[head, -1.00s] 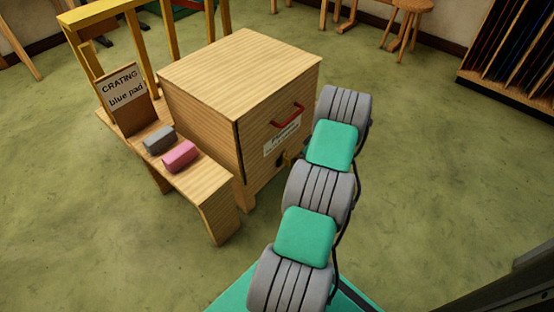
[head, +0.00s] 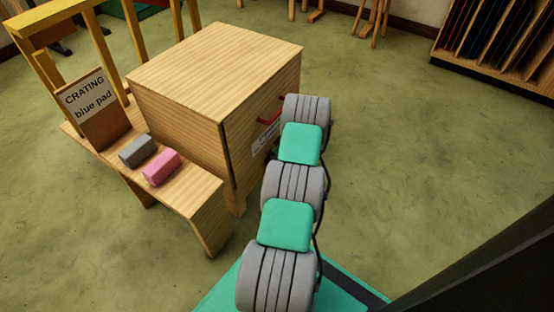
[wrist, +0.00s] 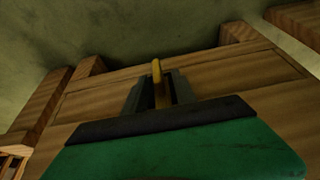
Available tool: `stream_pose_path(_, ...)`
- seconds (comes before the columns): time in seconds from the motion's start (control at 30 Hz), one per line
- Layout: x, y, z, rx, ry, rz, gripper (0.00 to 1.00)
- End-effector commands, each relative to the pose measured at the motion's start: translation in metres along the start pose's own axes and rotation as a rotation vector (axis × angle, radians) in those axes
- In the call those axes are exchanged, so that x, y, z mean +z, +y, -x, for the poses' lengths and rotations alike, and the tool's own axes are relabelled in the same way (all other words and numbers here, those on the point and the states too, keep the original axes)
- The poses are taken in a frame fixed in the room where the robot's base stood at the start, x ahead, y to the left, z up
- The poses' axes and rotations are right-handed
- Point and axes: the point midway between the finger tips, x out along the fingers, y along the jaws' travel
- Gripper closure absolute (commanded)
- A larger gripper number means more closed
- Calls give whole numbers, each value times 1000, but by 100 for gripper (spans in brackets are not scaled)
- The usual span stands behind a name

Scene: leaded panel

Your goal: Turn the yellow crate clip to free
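The yellow crate clip (wrist: 157,76) shows in the wrist view as a narrow upright yellow piece against the wooden front of the crate (wrist: 205,68). My gripper (wrist: 160,92) has its two dark fingers on either side of the clip. I cannot tell whether they touch it or leave a small gap. In the head view the wooden crate (head: 215,65) stands left of my arm. My arm covers part of its front, and the clip and my gripper are hidden there.
A low wooden bench (head: 197,198) stands left of the crate, with a grey block (head: 138,151), a pink block (head: 161,167) and a sign reading "CRATING blue pad" (head: 85,95). A red handle (head: 270,116) is on the crate front.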

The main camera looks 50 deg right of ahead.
Motion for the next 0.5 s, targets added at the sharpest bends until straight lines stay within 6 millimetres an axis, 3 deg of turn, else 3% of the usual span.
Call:
stream_pose_path(0.17,0,1,1,1,0,-1,68)
stream_pose_path(0.5,1,1,2,1,0,-3,96)
